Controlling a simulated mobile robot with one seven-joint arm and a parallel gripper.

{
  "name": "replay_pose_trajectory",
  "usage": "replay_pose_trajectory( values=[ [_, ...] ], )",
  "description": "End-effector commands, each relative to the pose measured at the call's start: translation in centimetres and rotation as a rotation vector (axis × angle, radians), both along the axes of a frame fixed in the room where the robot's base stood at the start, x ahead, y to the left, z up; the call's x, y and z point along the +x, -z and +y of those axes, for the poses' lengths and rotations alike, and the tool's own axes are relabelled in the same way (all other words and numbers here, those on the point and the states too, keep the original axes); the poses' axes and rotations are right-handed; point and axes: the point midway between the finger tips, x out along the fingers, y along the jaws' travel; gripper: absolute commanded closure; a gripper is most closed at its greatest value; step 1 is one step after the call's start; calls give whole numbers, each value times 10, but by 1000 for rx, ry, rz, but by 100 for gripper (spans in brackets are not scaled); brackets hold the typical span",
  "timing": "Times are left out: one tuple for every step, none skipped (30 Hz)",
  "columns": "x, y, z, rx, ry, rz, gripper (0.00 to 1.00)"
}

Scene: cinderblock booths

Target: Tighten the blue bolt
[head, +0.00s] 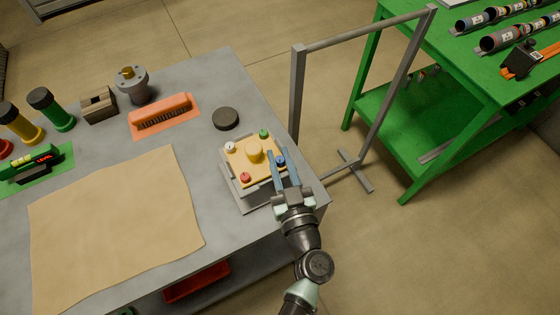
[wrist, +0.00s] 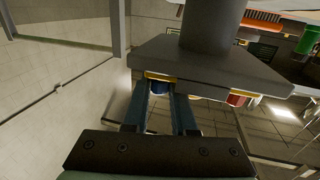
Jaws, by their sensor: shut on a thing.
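The blue bolt (head: 281,161) sits at the right corner of a yellow plate (head: 242,168) on a grey block (head: 247,197). My gripper (head: 279,160) reaches over that corner from the lower right, its two blue fingers on either side of the bolt. In the wrist view, the blue bolt (wrist: 159,87) shows between the fingertips of my gripper (wrist: 160,97), which is shut on it. The fingers hide part of the bolt. The red bolt (head: 245,177), white bolt (head: 230,147) and green bolt (head: 264,133) sit at the other corners.
A black disc (head: 225,118) lies behind the block. A tan sheet (head: 115,230) covers the left of the grey table. A grey metal frame (head: 297,95) stands to the right, before a green bench (head: 450,80).

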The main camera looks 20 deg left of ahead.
Motion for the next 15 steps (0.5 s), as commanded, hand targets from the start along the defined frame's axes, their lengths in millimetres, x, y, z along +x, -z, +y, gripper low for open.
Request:
replay_pose_trajectory(
  values=[
    [-2, 8, 1, 1, 31, 0, 100],
    [-2, 8, 2, 0, 52, 0, 100],
    [-2, 9, 2, 1, 82, 0, 100],
    [-2, 9, 2, 2, 105, -1, 100],
    [-2, 9, 2, 1, 131, -1, 100],
    [-2, 9, 2, 3, 163, -1, 100],
    [-2, 9, 2, 3, 187, 0, 100],
    [-2, 9, 2, 3, 212, 1, 100],
    [-2, 8, 3, 4, 243, 0, 100],
    [-2, 7, 3, 3, 266, 0, 100],
    [-2, 7, 2, 4, 290, 1, 100],
    [-1, 6, 3, 5, 320, 2, 100],
    [-1, 5, 2, 5, 342, 2, 100],
    [-1, 4, 2, 5, 362, 3, 100],
    [-1, 4, 2, 5, 390, 2, 100]
  ],
)
